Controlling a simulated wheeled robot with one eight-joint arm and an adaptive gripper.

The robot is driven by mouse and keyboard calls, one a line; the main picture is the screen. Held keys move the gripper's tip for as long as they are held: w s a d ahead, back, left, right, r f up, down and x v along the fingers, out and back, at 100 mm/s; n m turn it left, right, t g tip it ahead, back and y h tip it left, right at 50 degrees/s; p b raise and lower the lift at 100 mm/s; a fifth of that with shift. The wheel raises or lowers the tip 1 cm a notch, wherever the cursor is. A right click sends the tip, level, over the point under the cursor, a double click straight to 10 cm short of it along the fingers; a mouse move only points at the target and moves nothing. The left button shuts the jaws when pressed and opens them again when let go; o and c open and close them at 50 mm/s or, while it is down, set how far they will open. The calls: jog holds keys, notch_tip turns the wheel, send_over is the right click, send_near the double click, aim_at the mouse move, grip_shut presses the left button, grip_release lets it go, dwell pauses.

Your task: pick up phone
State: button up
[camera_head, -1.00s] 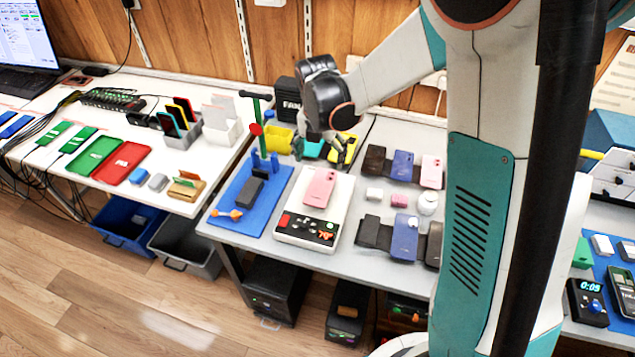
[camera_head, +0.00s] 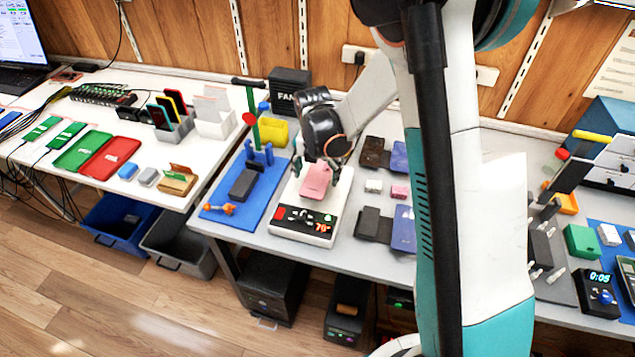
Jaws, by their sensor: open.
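A pink phone (camera_head: 316,182) lies on the white top of a heating station (camera_head: 293,228) on the grey table. The station has a black front panel with a red switch, a green button and a red display. My gripper (camera_head: 318,167) is open and points down over the far end of the phone. Its fingers appear on either side of that end and hide part of it. I cannot tell whether they touch the phone.
A blue mat (camera_head: 216,210) with a black block lies left of the station. Blue and dark phones (camera_head: 403,231) lie on dark stands to the right, partly hidden by my arm. A yellow bin (camera_head: 273,132) and a black FAN box (camera_head: 289,90) stand behind.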

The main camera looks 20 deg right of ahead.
jog(key=shift+f, duration=0.2)
jog(key=shift+c, duration=0.3)
jog(key=c, duration=1.3)
jog(key=shift+r, duration=0.1)
